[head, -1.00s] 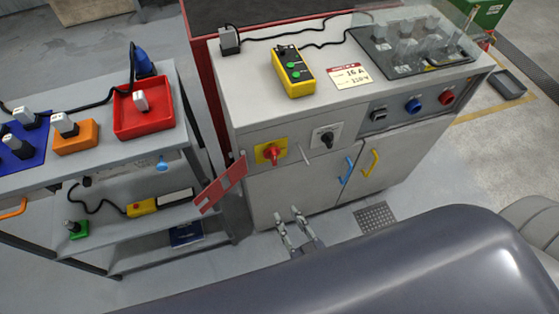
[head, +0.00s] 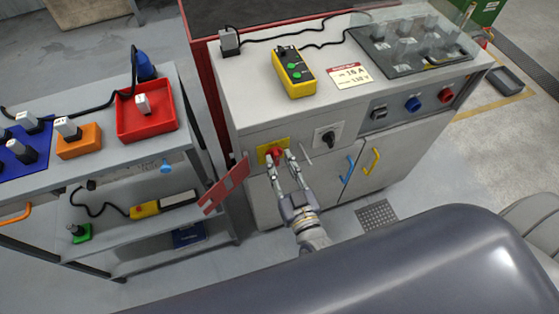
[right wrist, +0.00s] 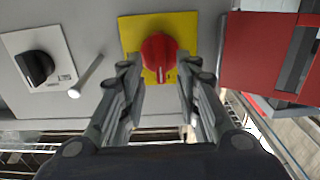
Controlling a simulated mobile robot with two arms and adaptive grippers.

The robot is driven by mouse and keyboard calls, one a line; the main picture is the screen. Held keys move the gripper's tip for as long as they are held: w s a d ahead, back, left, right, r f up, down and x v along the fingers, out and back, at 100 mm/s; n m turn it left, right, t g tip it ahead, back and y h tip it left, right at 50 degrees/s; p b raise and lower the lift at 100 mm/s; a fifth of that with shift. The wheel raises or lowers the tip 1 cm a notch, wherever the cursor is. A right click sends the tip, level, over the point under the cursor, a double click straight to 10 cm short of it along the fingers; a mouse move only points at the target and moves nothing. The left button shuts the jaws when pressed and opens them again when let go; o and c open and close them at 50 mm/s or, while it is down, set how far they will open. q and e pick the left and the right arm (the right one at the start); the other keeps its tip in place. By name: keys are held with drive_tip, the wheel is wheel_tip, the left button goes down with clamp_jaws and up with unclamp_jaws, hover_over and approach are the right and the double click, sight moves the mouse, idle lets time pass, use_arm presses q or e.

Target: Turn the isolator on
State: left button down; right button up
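The isolator is a red rotary knob (right wrist: 158,55) on a yellow plate (right wrist: 187,25), on the front of the grey cabinet. In the head view the red knob (head: 274,154) shows between the fingertips of my right gripper (head: 280,158). In the right wrist view the fingers of my right gripper (right wrist: 158,70) are spread, one on each side of the knob's lower part. Whether they touch it I cannot tell. The knob's white mark points down in the wrist view. My left gripper is not in view.
A black rotary switch (head: 328,138) and a thin grey rod (head: 306,157) are right of the isolator. A red hinged plate (head: 226,184) juts out at the left. A yellow pendant (head: 294,72) lies on the cabinet top (head: 257,98). Blue (head: 348,168) and yellow door handles (head: 374,161) are lower right.

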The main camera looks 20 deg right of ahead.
drive_tip(key=shift+w, duration=0.5)
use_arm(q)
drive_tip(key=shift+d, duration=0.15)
use_arm(e)
clamp_jaws()
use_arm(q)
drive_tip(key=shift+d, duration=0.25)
